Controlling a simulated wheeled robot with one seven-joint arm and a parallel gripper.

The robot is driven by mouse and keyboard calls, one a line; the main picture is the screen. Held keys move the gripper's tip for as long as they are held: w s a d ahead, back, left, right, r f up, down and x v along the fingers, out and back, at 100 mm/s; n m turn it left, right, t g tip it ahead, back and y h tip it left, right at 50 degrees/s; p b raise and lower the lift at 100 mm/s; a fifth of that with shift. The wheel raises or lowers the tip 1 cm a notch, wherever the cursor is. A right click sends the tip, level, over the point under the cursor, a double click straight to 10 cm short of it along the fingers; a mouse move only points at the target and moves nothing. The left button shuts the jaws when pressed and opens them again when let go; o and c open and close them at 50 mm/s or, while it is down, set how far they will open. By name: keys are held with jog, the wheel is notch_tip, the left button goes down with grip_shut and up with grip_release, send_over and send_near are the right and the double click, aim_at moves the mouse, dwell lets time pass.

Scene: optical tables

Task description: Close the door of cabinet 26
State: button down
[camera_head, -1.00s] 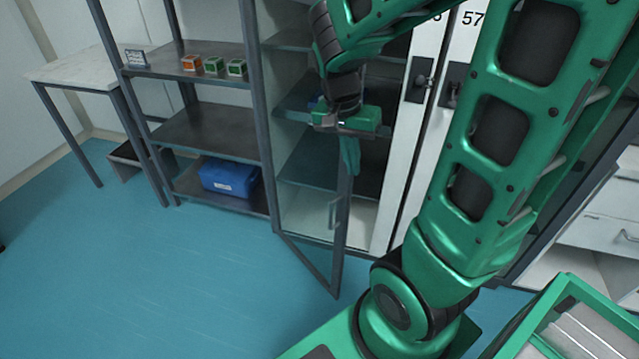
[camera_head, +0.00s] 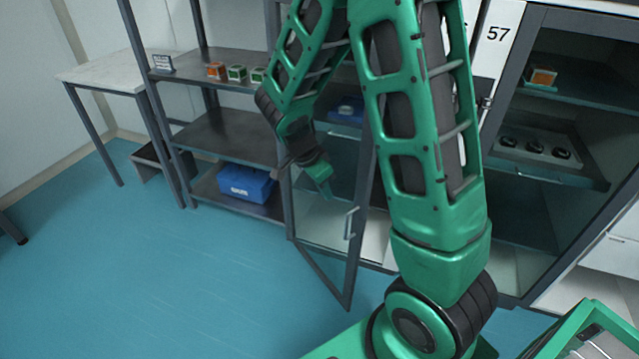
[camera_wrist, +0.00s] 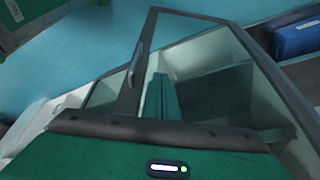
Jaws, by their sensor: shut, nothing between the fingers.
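The glass door (camera_head: 322,268) with a dark frame stands open, swung out from the cabinet (camera_head: 372,245) beside the open shelves. Its upright handle (camera_head: 349,222) is near the free edge. No number 26 is readable. My gripper (camera_head: 324,184) is shut and empty, pointing down by the upper part of the door, left of the handle. In the wrist view the shut green fingers (camera_wrist: 161,98) overlap the door glass, with the door frame (camera_wrist: 128,98) and handle (camera_wrist: 137,63) to their left. I cannot tell which side of the glass they are on, or whether they touch it.
Open shelves (camera_head: 225,133) stand left of the cabinet, with a blue box (camera_head: 246,183) low down and small boxes (camera_head: 237,73) on top. A cabinet marked 57 (camera_head: 497,33) and a dark-framed glass cabinet (camera_head: 520,75) are at right. The blue floor (camera_head: 150,270) in front is clear.

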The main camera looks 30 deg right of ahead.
jog(key=shift+w+d+f, duration=0.1)
jog(key=shift+d+f, duration=0.5)
jog(key=shift+d, duration=0.3)
jog(key=shift+d+f, duration=0.6)
jog(key=shift+d, duration=0.35)
jog(key=shift+w+d+f, duration=0.1)
jog(key=shift+d+f, duration=0.5)
jog(key=shift+d, duration=0.3)
